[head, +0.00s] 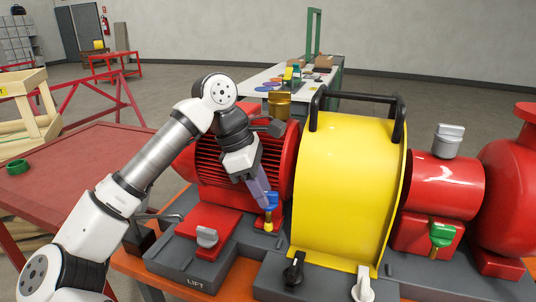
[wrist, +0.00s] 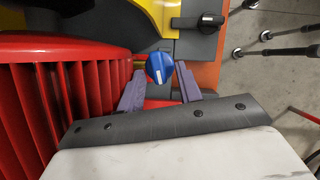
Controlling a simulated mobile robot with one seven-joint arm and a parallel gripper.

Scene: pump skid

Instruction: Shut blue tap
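The blue tap (head: 271,201) has a blue handle on a brass-coloured stem, low between the red finned motor and the yellow guard. It also shows in the wrist view (wrist: 160,68) as a round blue knob with a pale line across it. My gripper (head: 265,203) reaches down to it from above in the head view and partly covers it. In the wrist view the two purple fingers are apart, one on each side of the knob, with gaps visible. Whether either finger touches it I cannot tell.
The yellow guard (head: 345,190) with black handles stands right of my gripper; the red finned motor (head: 212,160) is to the left. Black (head: 293,271), white (head: 362,286), green (head: 441,235) and grey (head: 207,237) taps are nearby. A red table (head: 75,170) stands at left.

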